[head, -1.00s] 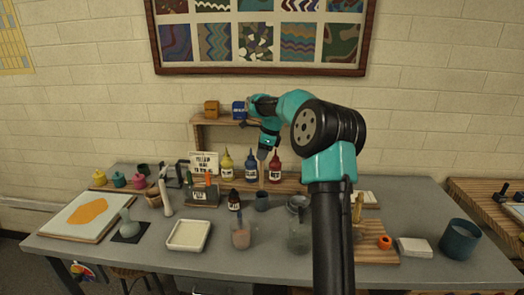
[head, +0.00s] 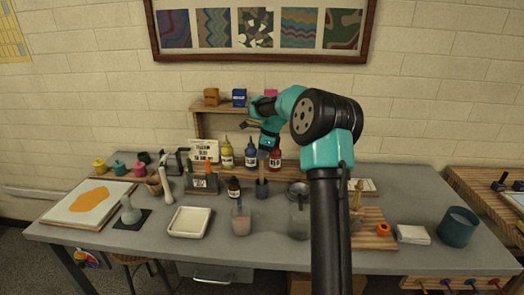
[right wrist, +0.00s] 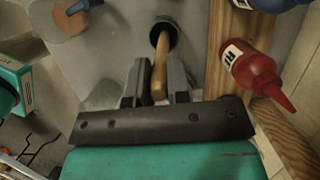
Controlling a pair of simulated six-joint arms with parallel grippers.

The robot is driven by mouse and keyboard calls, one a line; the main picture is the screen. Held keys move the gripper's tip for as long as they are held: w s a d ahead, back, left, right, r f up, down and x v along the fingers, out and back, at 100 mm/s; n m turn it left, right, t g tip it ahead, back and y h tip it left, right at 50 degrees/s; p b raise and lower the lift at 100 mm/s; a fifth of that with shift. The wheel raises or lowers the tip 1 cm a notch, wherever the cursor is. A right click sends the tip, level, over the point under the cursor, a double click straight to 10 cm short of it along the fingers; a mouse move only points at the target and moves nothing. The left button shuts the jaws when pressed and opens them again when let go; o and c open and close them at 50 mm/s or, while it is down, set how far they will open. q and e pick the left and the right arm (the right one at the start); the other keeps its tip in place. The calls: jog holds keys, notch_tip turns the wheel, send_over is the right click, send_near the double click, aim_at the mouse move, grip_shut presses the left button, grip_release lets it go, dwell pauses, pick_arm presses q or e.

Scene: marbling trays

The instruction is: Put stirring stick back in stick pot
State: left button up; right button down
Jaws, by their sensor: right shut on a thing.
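The stirring stick (head: 262,168) is wooden and upright above the middle of the bench. My right gripper (head: 265,147) is shut on it; in the right wrist view the stick (right wrist: 159,66) lies between the two fingers. The stick pot (head: 262,188) is a small dark blue-grey cup standing on the bench. The stick's lower end is inside the pot's mouth, also seen in the right wrist view (right wrist: 163,27). How deep it reaches is hidden. My left gripper is not in view.
Yellow (head: 227,155), blue (head: 251,154) and red (head: 275,160) bottles stand close behind the pot. A small dark bottle (head: 234,188) is to its left, a grey bowl (head: 298,188) to its right.

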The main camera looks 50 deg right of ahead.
jog(key=shift+f, duration=1.45)
jog(key=c, duration=1)
grip_release()
jog(key=shift+r, duration=0.1)
jog(key=v, duration=1.7)
